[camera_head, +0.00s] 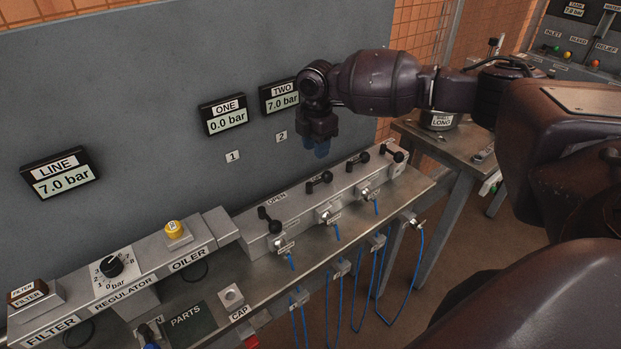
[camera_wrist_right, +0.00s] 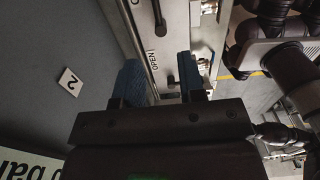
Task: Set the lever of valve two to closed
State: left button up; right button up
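A grey valve block with several black levers stands on the bench. The second lever from the left (camera_head: 319,181), apparently valve two's, is on the block below the wall sign 2 (camera_head: 282,136); its exact setting is hard to tell. The display TWO (camera_head: 279,96) reads 7.0 bar. My right gripper (camera_head: 322,148) points down with blue fingertips above and behind the block, apart from the levers. In the right wrist view the gripper (camera_wrist_right: 160,80) is open and empty, with the block and an OPEN label (camera_wrist_right: 152,60) beyond the fingers.
The leftmost lever (camera_head: 270,219) is nearby on the block. Blue cables (camera_head: 356,285) hang at the bench front. The regulator (camera_head: 112,266) and a yellow-topped oiler (camera_head: 175,229) stand to the left. The grey panel (camera_head: 130,80) rises behind.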

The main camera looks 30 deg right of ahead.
aim_at(314, 183)
notch_tip(314, 183, down, 11)
jog(key=shift+a+r+b, duration=0.15)
jog(key=shift+r+b, duration=0.05)
jog(key=shift+b, duration=0.2)
jog(key=shift+c, duration=0.4)
grip_shut()
